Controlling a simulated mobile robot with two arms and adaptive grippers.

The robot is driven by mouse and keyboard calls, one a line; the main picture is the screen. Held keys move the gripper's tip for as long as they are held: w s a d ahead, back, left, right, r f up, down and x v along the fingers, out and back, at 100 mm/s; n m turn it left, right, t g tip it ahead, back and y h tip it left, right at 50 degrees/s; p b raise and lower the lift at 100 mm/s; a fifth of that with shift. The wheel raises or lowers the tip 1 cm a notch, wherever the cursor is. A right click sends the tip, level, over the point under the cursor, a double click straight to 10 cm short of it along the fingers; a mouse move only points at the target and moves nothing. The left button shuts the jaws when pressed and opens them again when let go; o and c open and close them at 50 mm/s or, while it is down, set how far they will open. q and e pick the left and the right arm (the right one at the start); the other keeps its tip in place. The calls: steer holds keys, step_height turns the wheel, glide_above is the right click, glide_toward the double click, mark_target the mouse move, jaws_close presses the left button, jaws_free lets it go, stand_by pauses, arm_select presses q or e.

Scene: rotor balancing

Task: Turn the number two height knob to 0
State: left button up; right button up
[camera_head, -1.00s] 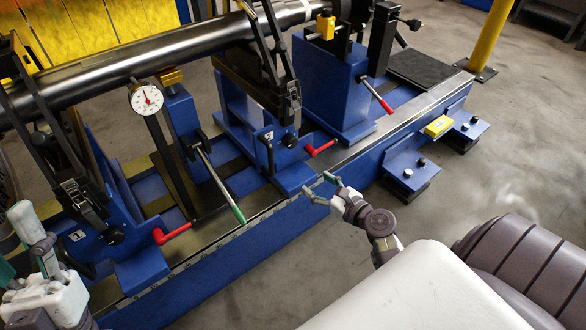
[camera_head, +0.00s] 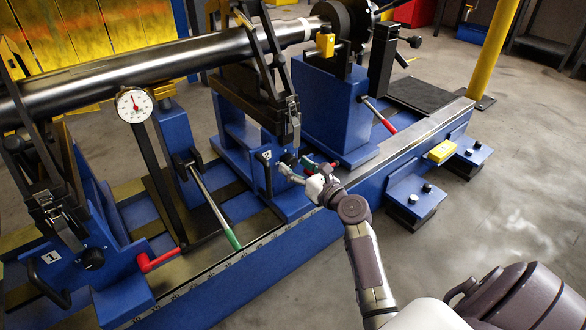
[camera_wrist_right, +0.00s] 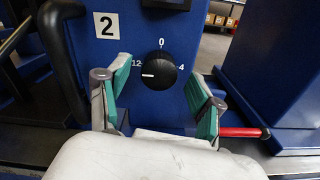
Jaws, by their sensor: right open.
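The number two height knob (camera_wrist_right: 159,70) is black and round, on a blue stand face beside a white "2" label (camera_wrist_right: 107,25). In the wrist view, its white pointer line points left, near the 12 mark; 0 is at the top and 4 at the right. My right gripper (camera_wrist_right: 158,82) is open, its green-padded fingers to the left and right of the knob, with gaps on both sides. In the head view, my right gripper (camera_head: 294,167) is at the stand's front and partly hides the knob. My left gripper is out of view.
A red lever (camera_wrist_right: 238,131) is close to my right finger. A black handle (camera_wrist_right: 62,60) curves at left. In the head view, the number one stand (camera_head: 80,270) with its red lever (camera_head: 158,260) is at lower left. A dark shaft (camera_head: 150,70) lies above.

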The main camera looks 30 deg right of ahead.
steer(key=shift+w+a, duration=0.1)
steer(key=shift+w, duration=0.65)
steer(key=c, duration=1.1)
steer(key=shift+c, duration=0.2)
steer(key=shift+n, duration=0.3)
